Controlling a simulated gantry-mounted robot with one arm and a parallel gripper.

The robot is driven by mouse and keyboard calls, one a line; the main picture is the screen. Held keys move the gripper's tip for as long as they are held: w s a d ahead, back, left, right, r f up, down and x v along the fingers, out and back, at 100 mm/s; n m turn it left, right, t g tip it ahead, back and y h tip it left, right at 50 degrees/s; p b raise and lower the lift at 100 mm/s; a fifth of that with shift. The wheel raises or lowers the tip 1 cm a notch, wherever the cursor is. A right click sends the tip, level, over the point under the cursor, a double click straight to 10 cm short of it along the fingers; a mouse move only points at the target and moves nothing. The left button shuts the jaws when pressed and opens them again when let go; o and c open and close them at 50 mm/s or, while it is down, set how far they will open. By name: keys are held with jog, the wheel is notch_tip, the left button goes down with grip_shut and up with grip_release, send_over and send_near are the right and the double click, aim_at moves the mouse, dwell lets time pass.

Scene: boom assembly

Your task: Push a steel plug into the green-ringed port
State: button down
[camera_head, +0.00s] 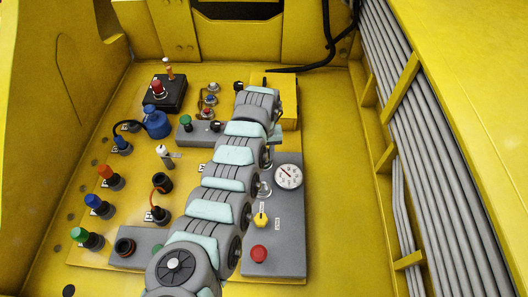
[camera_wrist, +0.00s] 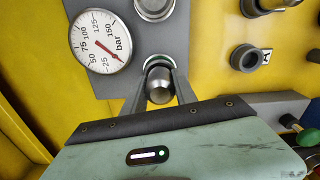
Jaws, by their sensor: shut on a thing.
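In the wrist view, the two fingers of my gripper (camera_wrist: 159,78) are shut on a short steel plug (camera_wrist: 160,92) and grip it from both sides. The plug's rounded near end faces the camera. Its far end points at the green-ringed port (camera_wrist: 158,57) on a grey panel, and the green rim shows just above the plug. The plug hides most of the port, so I cannot tell how far it is in, if at all. In the head view my arm covers my gripper, and I cannot make out the plug.
A pressure gauge (camera_wrist: 100,41) sits close left of the port; it also shows in the head view (camera_head: 288,176). A round steel fitting (camera_wrist: 154,6) is above the port. A yellow knob (camera_head: 261,220) and a red button (camera_head: 259,253) stand on the grey panel (camera_head: 290,240).

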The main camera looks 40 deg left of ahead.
jog(key=c, duration=0.9)
grip_release()
jog(key=shift+r, duration=0.15)
notch_tip(320, 180, up, 11)
jog(key=shift+f+b, duration=0.2)
jog(key=shift+b, duration=0.55)
